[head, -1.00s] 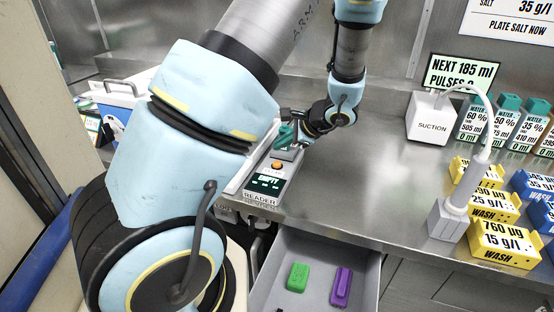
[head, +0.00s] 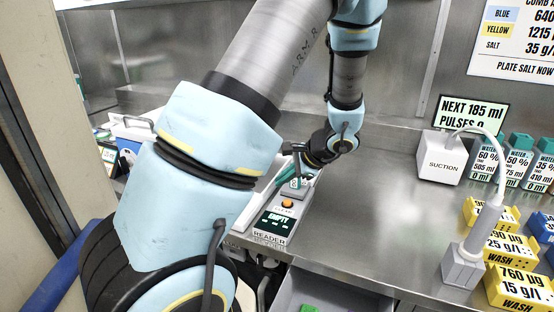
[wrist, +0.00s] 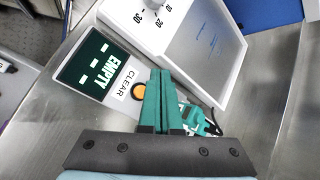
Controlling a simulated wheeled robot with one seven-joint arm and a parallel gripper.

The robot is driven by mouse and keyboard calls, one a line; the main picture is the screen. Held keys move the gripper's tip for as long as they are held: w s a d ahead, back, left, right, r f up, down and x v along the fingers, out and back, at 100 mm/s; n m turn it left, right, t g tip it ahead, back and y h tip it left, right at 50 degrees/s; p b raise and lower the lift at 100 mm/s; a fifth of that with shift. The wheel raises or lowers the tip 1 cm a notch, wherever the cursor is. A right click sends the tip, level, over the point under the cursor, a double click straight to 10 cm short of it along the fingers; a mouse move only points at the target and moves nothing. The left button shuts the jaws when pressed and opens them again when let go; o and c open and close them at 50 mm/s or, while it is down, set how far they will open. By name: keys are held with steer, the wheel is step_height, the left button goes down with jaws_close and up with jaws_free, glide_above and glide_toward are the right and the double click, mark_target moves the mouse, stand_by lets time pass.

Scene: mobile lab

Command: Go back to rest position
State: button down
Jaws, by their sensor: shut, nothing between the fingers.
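My gripper (head: 296,171) is low over the reader at the left part of the steel bench. In the wrist view its teal fingers (wrist: 162,101) are together with nothing between them. They point toward the reader (wrist: 97,68), beside its orange button and the word CLEAR. The reader's display says EMPTY; the reader also shows in the head view (head: 272,239). Whether the fingertips touch the reader I cannot tell.
A suction box (head: 441,160) with a hose stands at the back right. Yellow wash blocks (head: 511,244) and labelled water bottles (head: 516,155) stand at the right. A drawer (head: 325,297) is open below the bench front, with a green item inside. The middle of the bench is clear.

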steer(key=s+a+r+n+g+h, duration=0.3)
steer(key=s+a+r+n+h, duration=0.3)
steer(key=s+a+n, duration=0.5)
steer(key=s+r+n, duration=0.1)
steer(key=n, duration=0.3)
steer(key=shift+s+a+h, duration=0.15)
steer(key=shift+h, duration=0.15)
